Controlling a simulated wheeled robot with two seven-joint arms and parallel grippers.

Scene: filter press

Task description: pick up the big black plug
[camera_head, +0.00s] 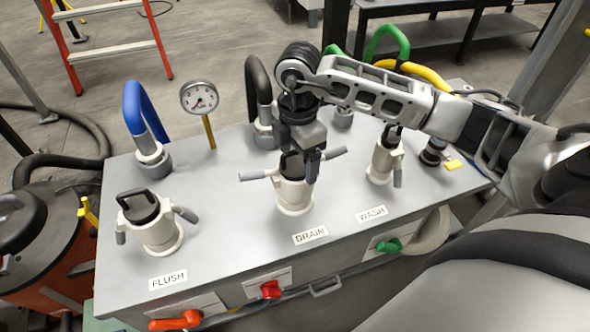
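My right gripper (303,158) reaches in from the right and points down at the white DRAIN coupling (294,197). A black plug (291,166) sits in the top of this coupling, partly hidden by the gripper. One dark finger is visible in front of the plug; whether the fingers close on it cannot be told. The two grey levers of the DRAIN coupling stick out to the sides. Another black plug with a loop handle (138,205) sits in the FLUSH coupling (160,235) at the left. My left gripper is not in view.
The WASH coupling (381,165) stands to the right, its top partly hidden by my arm. Behind are a blue hose (135,108), a gauge (199,98) and a black hose (252,85). Red, orange and green valve handles line the front. The grey bench top (225,215) is clear between FLUSH and DRAIN.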

